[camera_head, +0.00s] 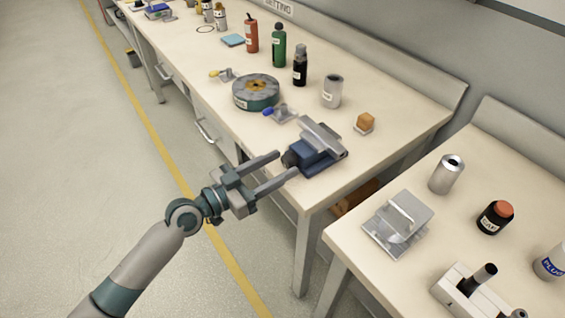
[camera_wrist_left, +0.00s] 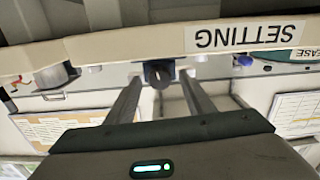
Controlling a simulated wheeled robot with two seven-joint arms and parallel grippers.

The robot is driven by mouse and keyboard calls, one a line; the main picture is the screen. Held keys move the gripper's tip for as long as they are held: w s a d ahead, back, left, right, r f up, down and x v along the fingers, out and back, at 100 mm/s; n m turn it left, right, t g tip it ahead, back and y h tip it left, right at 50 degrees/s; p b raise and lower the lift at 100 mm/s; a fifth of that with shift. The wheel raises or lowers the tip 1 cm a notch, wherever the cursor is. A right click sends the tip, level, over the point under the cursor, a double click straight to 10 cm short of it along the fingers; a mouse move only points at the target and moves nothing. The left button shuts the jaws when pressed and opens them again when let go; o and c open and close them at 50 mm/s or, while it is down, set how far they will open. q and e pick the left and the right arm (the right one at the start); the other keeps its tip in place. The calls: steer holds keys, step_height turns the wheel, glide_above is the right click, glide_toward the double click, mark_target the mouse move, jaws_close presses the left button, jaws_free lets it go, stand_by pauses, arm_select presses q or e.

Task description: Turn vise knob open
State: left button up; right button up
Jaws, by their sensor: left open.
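The vise (camera_head: 318,148) has a blue body and grey jaws and sits near the front edge of the left workbench. Its dark round knob (camera_head: 290,159) faces my left gripper (camera_head: 287,163), which reaches in from the lower left. My left gripper is open, with a fingertip on either side of the knob in the picture. In the left wrist view the knob (camera_wrist_left: 158,80) shows between the two fingers (camera_wrist_left: 160,84), with gaps to both. I cannot tell whether the fingertips reach past the knob's face. My right gripper is out of view.
On the left workbench (camera_head: 385,135), a round green-grey tin (camera_head: 256,92), a blue-tipped fitting (camera_head: 280,112), a grey can (camera_head: 332,91) and an orange-brown block (camera_head: 365,122) stand around the vise. A second bench (camera_head: 350,235) holds a metal bracket (camera_head: 398,224).

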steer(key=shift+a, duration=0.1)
arm_select(q)
steer(key=shift+c, duration=0.9)
steer(key=c, duration=0.9)
steer(key=shift+o, duration=0.2)
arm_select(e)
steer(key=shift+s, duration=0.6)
